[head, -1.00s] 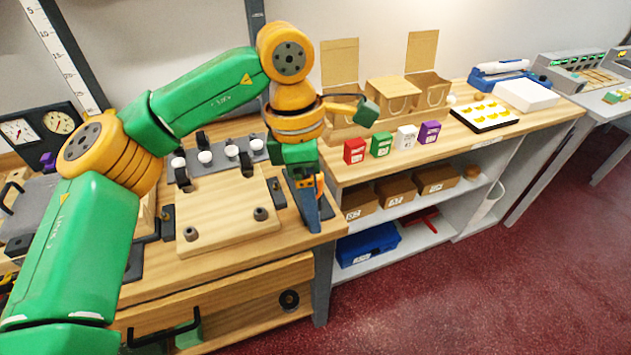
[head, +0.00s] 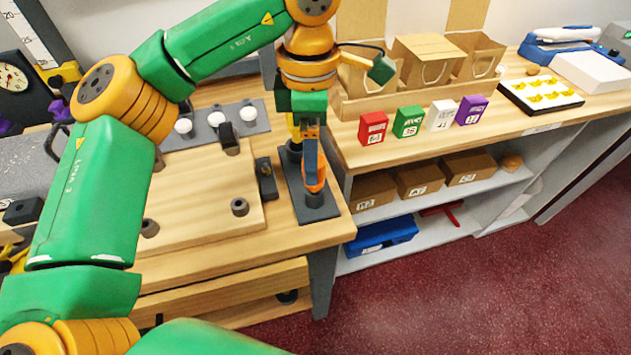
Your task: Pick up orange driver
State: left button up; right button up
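The orange driver (head: 317,176) stands at the front of a dark holder (head: 322,214) near the right edge of the wooden bench, in the head view. My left gripper (head: 312,165) points down right at the driver, and its finger overlaps the driver's upper part. The finger hides much of the handle, and I cannot tell whether the gripper is closed on it. The driver's lower end is at the round socket of the holder. My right gripper is not in view.
A wooden board (head: 205,195) with dark knobs lies left of the holder. Red (head: 373,128), green (head: 408,121), white (head: 441,115) and purple (head: 471,110) boxes stand on the counter to the right. A shelf below holds cardboard boxes and a blue bin (head: 381,236).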

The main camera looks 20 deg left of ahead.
pick_arm(q)
jog(key=shift+w+f, duration=0.1)
jog(key=shift+f, duration=0.5)
jog(key=f, duration=0.2)
jog(key=f+p, duration=0.1)
jog(key=f, duration=0.3)
jog(key=shift+w+d+f, duration=0.2)
jog(key=shift+d+f, duration=0.1)
grip_shut()
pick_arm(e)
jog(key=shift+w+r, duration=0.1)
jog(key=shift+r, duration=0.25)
pick_arm(q)
notch_tip(320, 180, up, 3)
jog(key=shift+r, duration=0.2)
jog(key=s+d+r+b, duration=0.2)
jog(key=s+d+r, duration=0.4)
jog(key=s+r, duration=0.3)
jog(key=s, duration=0.3)
jog(key=shift+s+d+r+b, duration=0.15)
jog(key=shift+s+r+b, duration=0.15)
jog(key=shift+r+b, duration=0.05)
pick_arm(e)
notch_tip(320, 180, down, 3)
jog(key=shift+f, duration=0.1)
